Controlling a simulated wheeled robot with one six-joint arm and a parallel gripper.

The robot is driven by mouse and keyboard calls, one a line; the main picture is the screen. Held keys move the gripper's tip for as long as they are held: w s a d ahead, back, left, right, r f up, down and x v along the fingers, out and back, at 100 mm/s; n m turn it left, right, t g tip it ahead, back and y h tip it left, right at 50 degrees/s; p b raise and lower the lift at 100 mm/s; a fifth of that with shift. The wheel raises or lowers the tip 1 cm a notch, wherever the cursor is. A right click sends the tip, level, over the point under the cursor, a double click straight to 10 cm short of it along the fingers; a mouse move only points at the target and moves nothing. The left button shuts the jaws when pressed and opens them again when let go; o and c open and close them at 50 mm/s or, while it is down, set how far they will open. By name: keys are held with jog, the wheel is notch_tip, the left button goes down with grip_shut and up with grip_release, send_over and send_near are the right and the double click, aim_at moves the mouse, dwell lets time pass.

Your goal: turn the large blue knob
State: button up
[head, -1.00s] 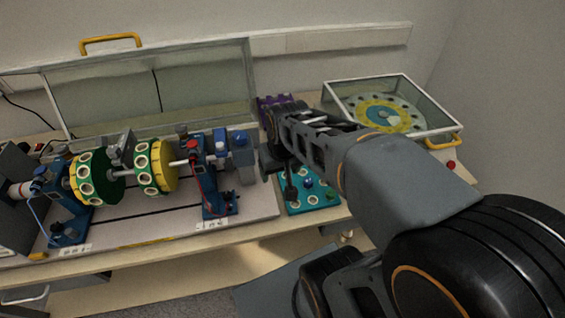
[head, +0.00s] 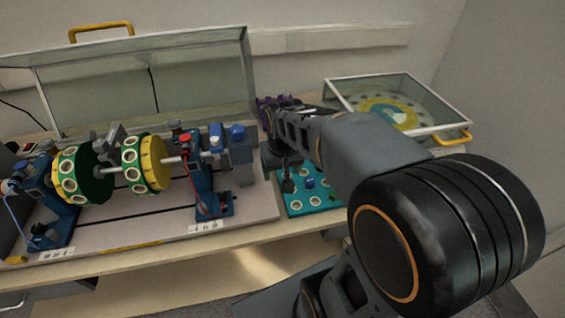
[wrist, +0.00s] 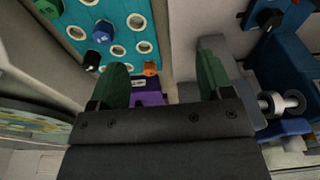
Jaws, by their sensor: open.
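A blue knob (head: 309,183) sits on a teal board with ringed holes (head: 325,203) in the head view; it shows in the wrist view too (wrist: 103,31). Another blue knob (head: 238,132) tops the grey block (head: 239,165) at the right end of the rotor rig. I cannot tell for sure which is the large one. My gripper (wrist: 164,78) is open and empty, its two green fingers apart. In the wrist view it is below and right of the board's blue knob, touching neither knob that I can see. In the head view my arm partly hides the board.
The rotor rig with yellow-green discs (head: 147,165) stands left, with a raised clear cover (head: 150,85) behind it. A glass-lidded case (head: 400,103) with a yellow handle is at the back right. A purple block (wrist: 150,92) lies between my fingers' line of view.

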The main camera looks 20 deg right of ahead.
jog(key=w+d+r+m+g+b, duration=0.1)
jog(key=w+d+m+b, duration=0.2)
jog(key=w, duration=0.4)
jog(key=w+d+m+g, duration=0.1)
jog(key=w+d+m, duration=0.3)
jog(key=w, duration=0.4)
jog(key=f, duration=0.4)
jog(key=f+b, duration=0.1)
jog(key=f, duration=0.4)
jog(key=f+b, duration=0.1)
jog(key=f, duration=0.3)
jog(key=shift+s+f, duration=0.25)
jog(key=shift+s, duration=0.05)
